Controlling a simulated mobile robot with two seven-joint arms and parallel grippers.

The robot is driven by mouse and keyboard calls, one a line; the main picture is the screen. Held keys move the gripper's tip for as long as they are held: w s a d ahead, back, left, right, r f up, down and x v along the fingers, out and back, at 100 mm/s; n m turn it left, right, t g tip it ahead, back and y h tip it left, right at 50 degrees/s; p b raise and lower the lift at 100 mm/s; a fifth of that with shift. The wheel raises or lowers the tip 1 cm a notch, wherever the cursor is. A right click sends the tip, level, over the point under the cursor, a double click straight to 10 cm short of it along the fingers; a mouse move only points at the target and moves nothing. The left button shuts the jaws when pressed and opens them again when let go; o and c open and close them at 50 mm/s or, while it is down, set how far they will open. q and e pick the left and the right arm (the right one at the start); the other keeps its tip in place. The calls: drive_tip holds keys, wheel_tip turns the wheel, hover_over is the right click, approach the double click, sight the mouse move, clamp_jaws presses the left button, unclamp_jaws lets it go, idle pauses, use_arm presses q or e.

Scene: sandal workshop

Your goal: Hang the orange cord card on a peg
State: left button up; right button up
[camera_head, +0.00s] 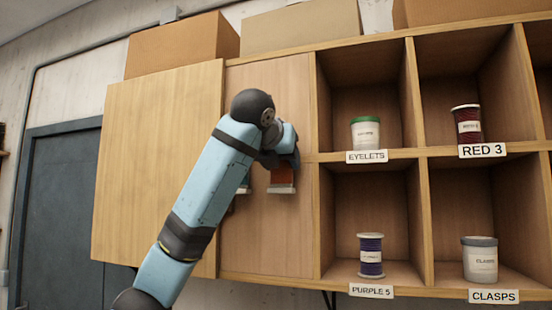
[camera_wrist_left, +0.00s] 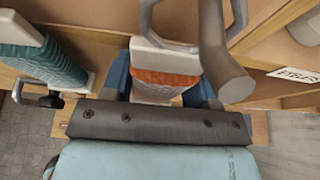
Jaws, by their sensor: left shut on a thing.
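The orange cord card (camera_head: 282,177) is upright against the wooden panel in the head view, its white lower edge showing. It also shows in the left wrist view (camera_wrist_left: 165,78), between the blue fingers of my left gripper (camera_wrist_left: 158,90). That gripper (camera_head: 280,158) is shut on the card; in the head view its fingers are mostly hidden. I cannot tell whether the card is on a peg. A teal cord card (camera_wrist_left: 40,60) is just left of it, with a dark-tipped peg (camera_wrist_left: 52,101) beside it. My right gripper is not in view.
The wooden panel (camera_head: 245,245) adjoins open cubbies on the right, holding the eyelets tub (camera_head: 366,134), red spool (camera_head: 467,125), purple spool (camera_head: 371,255) and clasps tub (camera_head: 480,260). Cardboard boxes (camera_head: 180,45) stand on top. A wooden door (camera_head: 150,150) is at left.

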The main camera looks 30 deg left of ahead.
use_arm(q)
drive_tip(key=shift+w+d, duration=0.2)
drive_tip(key=shift+s+a, duration=0.1)
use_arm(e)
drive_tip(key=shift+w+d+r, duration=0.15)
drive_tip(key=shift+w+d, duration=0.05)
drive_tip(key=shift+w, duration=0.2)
use_arm(q)
drive_tip(key=o, duration=1.1)
drive_tip(key=shift+s+r, duration=0.1)
drive_tip(key=shift+s, duration=0.2)
drive_tip(key=b+v, duration=0.3)
drive_tip(key=v, duration=1)
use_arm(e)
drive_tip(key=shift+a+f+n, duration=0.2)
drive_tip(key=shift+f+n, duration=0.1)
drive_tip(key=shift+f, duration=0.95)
